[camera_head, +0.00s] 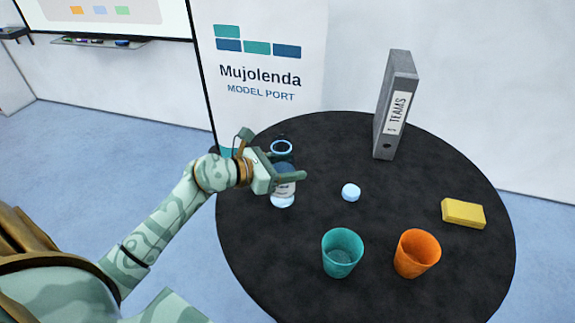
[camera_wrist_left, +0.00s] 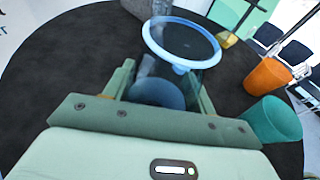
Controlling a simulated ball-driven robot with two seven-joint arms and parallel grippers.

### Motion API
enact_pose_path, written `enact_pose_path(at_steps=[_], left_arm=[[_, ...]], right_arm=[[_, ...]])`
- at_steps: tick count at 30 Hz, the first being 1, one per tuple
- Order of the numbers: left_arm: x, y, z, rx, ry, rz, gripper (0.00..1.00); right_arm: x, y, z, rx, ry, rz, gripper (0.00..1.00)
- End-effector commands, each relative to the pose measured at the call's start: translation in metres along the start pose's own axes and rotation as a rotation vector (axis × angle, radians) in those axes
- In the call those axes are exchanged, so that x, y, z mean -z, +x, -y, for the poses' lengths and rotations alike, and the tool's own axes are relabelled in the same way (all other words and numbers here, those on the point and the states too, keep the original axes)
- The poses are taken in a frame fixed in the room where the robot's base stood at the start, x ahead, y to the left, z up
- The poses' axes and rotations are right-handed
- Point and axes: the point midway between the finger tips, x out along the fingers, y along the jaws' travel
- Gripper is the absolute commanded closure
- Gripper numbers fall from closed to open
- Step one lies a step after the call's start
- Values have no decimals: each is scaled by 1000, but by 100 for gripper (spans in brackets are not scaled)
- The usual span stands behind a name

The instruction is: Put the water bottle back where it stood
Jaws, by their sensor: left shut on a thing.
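The water bottle (camera_head: 284,192) is clear with a pale label and a blue ring at its open top. It stands about upright over the left part of the black round table. My left gripper (camera_head: 284,168) is shut around its upper body. In the left wrist view the bottle's blue rim (camera_wrist_left: 181,70) shows between and beyond the fingers of that gripper (camera_wrist_left: 160,85). The fingers partly hide the bottle, and I cannot tell whether its base touches the table. My right gripper is not in view.
On the table (camera_head: 400,295) are a small pale blue round piece (camera_head: 350,192), a teal cup (camera_head: 342,255), an orange cup (camera_head: 416,254), a yellow block (camera_head: 463,213) and an upright grey binder (camera_head: 396,105). A banner (camera_head: 265,60) stands behind. The table's middle is mostly clear.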

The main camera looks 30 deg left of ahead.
Motion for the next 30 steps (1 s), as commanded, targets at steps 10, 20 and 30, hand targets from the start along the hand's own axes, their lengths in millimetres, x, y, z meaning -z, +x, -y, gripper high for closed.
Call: enact_pose_path(at_steps=[10,20,30], left_arm=[[1,0,0,0,-1,0,22],[2,-42,0,-1,2,-5,22],[1,-110,0,0,-1,-3,22]], right_arm=[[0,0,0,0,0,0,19],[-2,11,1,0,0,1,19],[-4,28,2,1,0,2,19]])
